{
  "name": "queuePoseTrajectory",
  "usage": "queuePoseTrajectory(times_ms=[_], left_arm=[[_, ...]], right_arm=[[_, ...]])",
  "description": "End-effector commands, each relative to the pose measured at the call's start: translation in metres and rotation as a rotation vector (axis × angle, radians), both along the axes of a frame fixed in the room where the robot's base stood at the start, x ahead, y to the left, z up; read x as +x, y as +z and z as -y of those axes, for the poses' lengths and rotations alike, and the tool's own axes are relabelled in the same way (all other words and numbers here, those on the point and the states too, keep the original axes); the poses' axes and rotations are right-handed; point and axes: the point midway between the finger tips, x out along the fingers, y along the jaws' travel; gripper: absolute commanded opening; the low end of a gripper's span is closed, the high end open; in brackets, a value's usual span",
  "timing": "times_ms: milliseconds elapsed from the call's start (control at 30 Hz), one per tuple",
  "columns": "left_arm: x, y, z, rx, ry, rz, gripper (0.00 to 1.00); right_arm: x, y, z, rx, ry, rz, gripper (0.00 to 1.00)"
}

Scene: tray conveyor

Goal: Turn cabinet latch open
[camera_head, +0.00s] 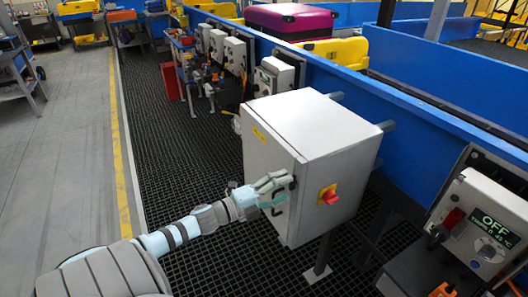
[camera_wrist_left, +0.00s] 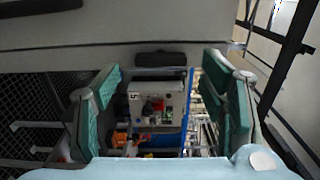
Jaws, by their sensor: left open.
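The grey cabinet (camera_head: 300,125) stands upright on a post in the middle of the head view, and its door looks shut. A small black latch (camera_head: 292,184) sits near the door's right edge, partly hidden by my left gripper (camera_head: 281,190). In the left wrist view the black latch (camera_wrist_left: 159,60) is a short dark bar on the grey door, between and beyond the two teal fingers. My left gripper (camera_wrist_left: 163,70) is open there, one finger to each side of the bar. I cannot tell whether a finger touches it. My right gripper is not in view.
A red and yellow rotary switch (camera_head: 328,195) is on the cabinet's right face. A blue conveyor wall (camera_head: 410,110) runs behind. A control box reading OFF (camera_head: 485,220) stands at the right. Dark grating (camera_head: 180,160) covers the floor left of the cabinet.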

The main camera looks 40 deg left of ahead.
Motion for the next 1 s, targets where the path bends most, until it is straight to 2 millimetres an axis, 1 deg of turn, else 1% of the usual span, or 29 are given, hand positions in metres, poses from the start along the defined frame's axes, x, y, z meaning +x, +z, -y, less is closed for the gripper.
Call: queuePoseTrajectory(times_ms=[300, 433, 567, 1000], left_arm=[[-0.070, -0.003, -0.019, 0.003, -0.007, -0.012, 0.65], [-0.091, -0.002, -0.026, 0.001, -0.005, -0.008, 0.65], [-0.098, 0.000, -0.029, 0.002, -0.001, -0.002, 0.65], [-0.098, 0.000, -0.029, 0.000, 0.000, -0.001, 0.65]], right_arm=[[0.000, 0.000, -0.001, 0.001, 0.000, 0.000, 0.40], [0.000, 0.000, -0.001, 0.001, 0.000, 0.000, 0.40], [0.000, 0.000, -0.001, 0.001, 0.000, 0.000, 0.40], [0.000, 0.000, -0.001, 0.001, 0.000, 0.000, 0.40]])
